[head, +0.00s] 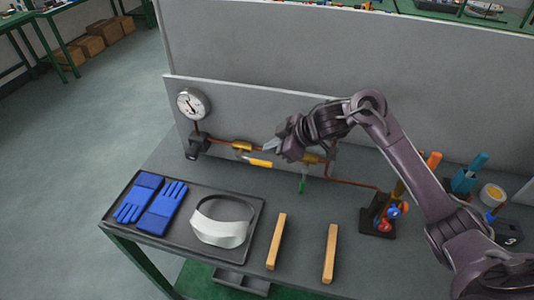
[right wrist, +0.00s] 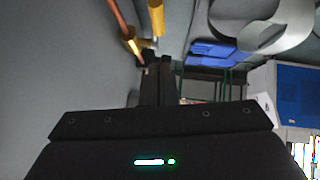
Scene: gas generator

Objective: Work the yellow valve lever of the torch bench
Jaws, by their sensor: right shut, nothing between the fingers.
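The yellow valve lever (head: 261,163) sticks out to the right and slightly down from a brass valve (head: 241,146) on the copper pipe along the bench's back panel. My right gripper (head: 270,146) is beside the lever, just above its right end, with its fingers shut and empty. In the right wrist view, the shut fingers (right wrist: 157,62) point toward the brass valve (right wrist: 140,43), and the yellow lever (right wrist: 156,17) shows beyond them. I cannot tell whether the fingers touch the lever. My left gripper is in neither view.
A pressure gauge (head: 193,104) stands left of the valve. A green-handled valve (head: 302,186) hangs below my right wrist. A tray (head: 257,222) holds blue gloves (head: 164,206) and a visor (head: 219,232). Two wooden bars (head: 330,254) and a torch stand (head: 378,222) lie right.

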